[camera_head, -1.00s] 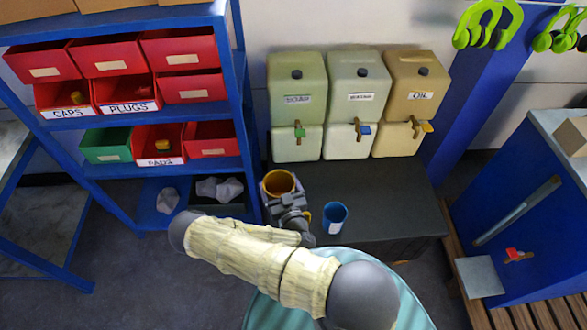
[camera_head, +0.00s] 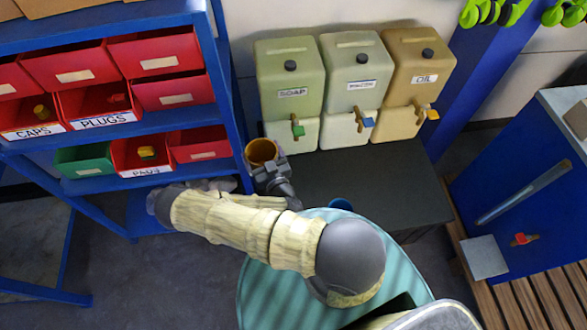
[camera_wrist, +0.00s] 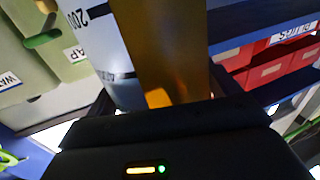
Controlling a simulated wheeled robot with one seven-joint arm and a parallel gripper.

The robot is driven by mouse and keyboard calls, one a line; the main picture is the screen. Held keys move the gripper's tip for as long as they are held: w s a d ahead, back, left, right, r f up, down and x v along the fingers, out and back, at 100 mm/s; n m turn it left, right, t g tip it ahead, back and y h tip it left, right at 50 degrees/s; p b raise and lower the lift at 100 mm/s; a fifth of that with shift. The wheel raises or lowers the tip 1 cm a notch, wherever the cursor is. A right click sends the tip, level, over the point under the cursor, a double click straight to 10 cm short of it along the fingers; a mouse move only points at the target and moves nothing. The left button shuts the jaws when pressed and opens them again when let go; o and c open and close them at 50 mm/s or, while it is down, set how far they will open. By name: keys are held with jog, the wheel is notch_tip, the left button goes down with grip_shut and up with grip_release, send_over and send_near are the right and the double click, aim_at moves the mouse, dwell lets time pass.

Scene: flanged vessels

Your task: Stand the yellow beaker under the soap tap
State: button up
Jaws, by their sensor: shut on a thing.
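The yellow beaker (camera_head: 262,152) is held in my gripper (camera_head: 268,171), near the blue shelf's right post. My gripper is shut on it; in the wrist view the beaker (camera_wrist: 160,50) fills the space between the fingers, with a marked pale band on its side. The soap container (camera_head: 289,80) is the green one at the left of the row, labelled SOAP. Its tap (camera_head: 297,127) has a green handle and lies to the right of the beaker. The beaker is apart from the tap, not beneath it.
A blue cup (camera_head: 341,204) stands on the dark bench (camera_head: 370,180), partly hidden by my arm. Two more containers with blue (camera_head: 365,122) and yellow (camera_head: 430,113) taps stand right of the soap. The blue shelf (camera_head: 222,100) with red bins is close at left. The bench below the taps looks clear.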

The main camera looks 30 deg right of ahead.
jog(key=shift+w+d+f+b, duration=0.1)
jog(key=shift+d+f+b, duration=0.05)
jog(key=shift+f+b, duration=0.4)
jog(key=w+d+f+m+g+h+b, duration=0.2)
jog(key=w+d+f+m+h+b, duration=0.25)
jog(key=f+b, duration=0.7)
jog(key=w+d+f+m+g+h+b, duration=0.1)
jog(key=w+d+f+m+h+b, duration=0.35)
jog(key=b, duration=1.15)
jog(key=w+d+f+g+h+b, duration=0.1)
jog(key=d+f+h+b, duration=0.1)
jog(key=b, duration=0.5)
jog(key=w+d+f+m+g+h+b, duration=0.1)
jog(key=w+d+f+g+h+b, duration=0.1)
jog(key=d+f+b, duration=0.2)
jog(key=d+b, duration=0.3)
jog(key=b, duration=0.1)
jog(key=shift+w+h, duration=0.2)
jog(key=shift+h, duration=0.2)
notch_tip(320, 180, down, 6)
jog(key=b, duration=0.1)
jog(key=shift+f, duration=0.2)
jog(key=shift+s+a+f+b, duration=0.1)
jog(key=shift+b, duration=0.2)
